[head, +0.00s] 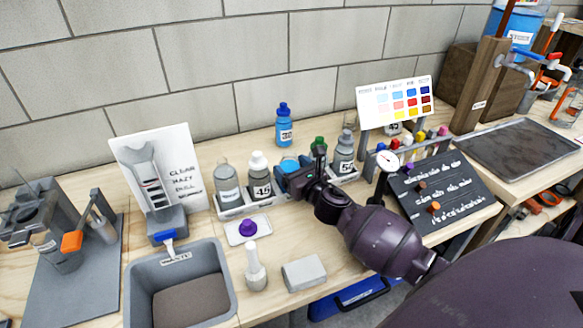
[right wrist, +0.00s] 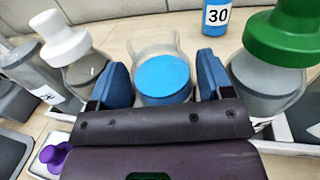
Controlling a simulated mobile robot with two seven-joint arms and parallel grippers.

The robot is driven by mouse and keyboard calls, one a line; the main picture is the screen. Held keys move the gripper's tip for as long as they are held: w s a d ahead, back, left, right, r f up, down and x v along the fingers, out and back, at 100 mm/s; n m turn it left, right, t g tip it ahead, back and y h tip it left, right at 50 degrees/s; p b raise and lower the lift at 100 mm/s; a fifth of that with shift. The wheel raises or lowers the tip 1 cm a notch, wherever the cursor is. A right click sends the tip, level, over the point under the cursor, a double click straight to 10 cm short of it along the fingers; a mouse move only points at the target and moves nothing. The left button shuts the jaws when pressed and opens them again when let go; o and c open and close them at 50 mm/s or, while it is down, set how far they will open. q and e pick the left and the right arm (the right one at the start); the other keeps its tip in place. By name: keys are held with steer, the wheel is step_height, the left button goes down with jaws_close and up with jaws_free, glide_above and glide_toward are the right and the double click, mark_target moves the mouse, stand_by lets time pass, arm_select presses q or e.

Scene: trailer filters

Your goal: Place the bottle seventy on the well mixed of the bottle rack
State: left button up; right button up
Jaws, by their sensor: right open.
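My right gripper (head: 290,178) is open at the white bottle rack (head: 243,210). In the right wrist view its blue fingers (right wrist: 162,85) stand either side of a clear vessel with a round blue top (right wrist: 163,78); I cannot tell whether they touch it. Its blue top also shows in the head view (head: 289,164), partly hidden by the gripper. In the rack are a white-capped bottle marked 45 (head: 259,180), a grey-capped bottle (head: 227,186) and a bottle marked 5-something (head: 344,152). I cannot read a seventy label or "well mixed". My left gripper is not in view.
A green-capped bottle (right wrist: 280,60) stands close right of the fingers in the wrist view. A blue bottle marked 30 (head: 284,128) stands behind. A purple cap (head: 248,227), grey sink (head: 180,290) and colour chart (head: 395,103) are nearby.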

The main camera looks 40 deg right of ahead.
steer(key=s, duration=1)
steer(key=shift+s+a+f, duration=0.1)
steer(key=shift+s+a, duration=0.05)
steer(key=shift+s, duration=0.15)
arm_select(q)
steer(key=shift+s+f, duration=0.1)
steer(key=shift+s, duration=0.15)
arm_select(e)
steer(key=shift+s, duration=0.6)
